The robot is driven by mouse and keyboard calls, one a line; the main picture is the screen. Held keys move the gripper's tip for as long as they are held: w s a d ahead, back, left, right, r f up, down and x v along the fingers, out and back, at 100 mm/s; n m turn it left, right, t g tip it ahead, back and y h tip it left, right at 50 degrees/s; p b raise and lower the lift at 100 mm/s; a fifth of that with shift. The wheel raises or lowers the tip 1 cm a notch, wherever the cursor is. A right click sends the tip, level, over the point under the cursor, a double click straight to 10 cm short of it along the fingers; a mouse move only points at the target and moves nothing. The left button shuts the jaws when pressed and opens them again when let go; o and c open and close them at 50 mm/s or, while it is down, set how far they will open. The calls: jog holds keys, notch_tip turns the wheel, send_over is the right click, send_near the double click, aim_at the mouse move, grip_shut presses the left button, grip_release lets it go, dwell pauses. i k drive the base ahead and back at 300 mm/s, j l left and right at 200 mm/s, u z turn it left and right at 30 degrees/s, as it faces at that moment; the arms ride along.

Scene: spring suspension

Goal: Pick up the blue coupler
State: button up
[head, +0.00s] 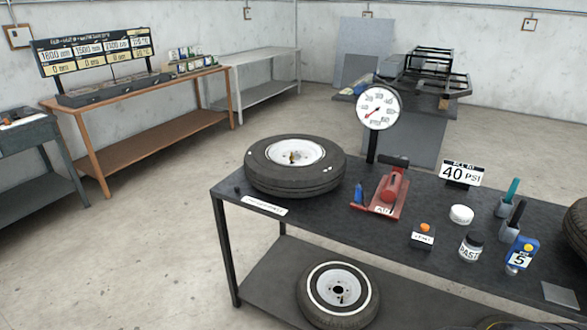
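A small blue piece (358,194) stands on the dark workbench (318,205), just left of the red device. It looks like the blue coupler, but it is too small to be sure. Another blue and yellow item (524,247) with a "5" label stands near the bench's right front.
A tire (295,165) lies on the bench's left end, and another (338,292) is on the lower shelf. The red device (387,195), a round dial (378,107), an orange-topped block (423,238), a paste jar (471,246) and a white tin (461,214) also stand there.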

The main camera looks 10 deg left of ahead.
aim_at(358, 197)
jog(key=i+u, duration=0.15)
jog(key=i, duration=0.35)
jog(key=i+l+u, duration=0.2)
jog(key=i, duration=1)
jog(key=l+u, duration=0.05)
